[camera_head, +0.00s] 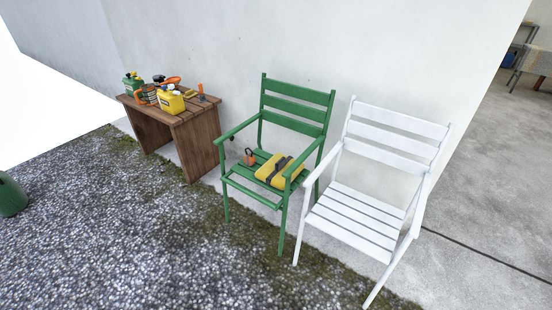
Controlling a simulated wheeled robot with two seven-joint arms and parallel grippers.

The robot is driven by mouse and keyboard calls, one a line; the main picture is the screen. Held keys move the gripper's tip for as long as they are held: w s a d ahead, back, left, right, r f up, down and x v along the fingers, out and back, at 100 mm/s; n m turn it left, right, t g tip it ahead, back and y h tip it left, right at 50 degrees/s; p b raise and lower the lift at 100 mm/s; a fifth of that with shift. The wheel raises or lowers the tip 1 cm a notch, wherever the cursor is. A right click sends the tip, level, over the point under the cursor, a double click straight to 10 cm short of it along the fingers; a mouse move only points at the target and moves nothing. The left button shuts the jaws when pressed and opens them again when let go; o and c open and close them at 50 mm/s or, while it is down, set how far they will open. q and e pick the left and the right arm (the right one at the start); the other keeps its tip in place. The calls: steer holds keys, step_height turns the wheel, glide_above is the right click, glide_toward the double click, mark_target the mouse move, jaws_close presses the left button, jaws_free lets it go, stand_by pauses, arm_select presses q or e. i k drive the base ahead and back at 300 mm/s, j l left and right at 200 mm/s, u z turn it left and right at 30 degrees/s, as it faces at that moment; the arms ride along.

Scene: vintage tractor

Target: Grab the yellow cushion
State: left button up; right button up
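A yellow cushion (279,171) with dark bands across it lies on the seat of the green chair (297,107). A small orange-brown object (249,157) sits on the same seat, just left of the cushion. The chair's green armrest passes close by the cushion's right side. Neither of my grippers shows in the head view.
A white chair (357,220) stands close on the right, its seat empty. A wooden table (200,140) on the left holds a yellow canister (170,101), a green canister (133,85) and orange tools. Gravel ground (130,230) in front is open. A wall stands behind.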

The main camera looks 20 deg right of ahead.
mark_target(270, 174)
steer(key=i+z, duration=0.4)
steer(key=i+j+z, duration=0.45)
steer(key=i+z, duration=0.15)
steer(key=z, duration=0.15)
steer(key=i+j+z, duration=0.6)
steer(key=j+z, duration=0.25)
steer(key=j, duration=0.2)
steer(key=i+j+z, duration=0.1)
steer(key=j+z, duration=0.15)
steer(key=j, duration=0.2)
steer(key=i+j+z, duration=0.1)
steer(key=j+z, duration=0.15)
steer(key=j, duration=0.15)
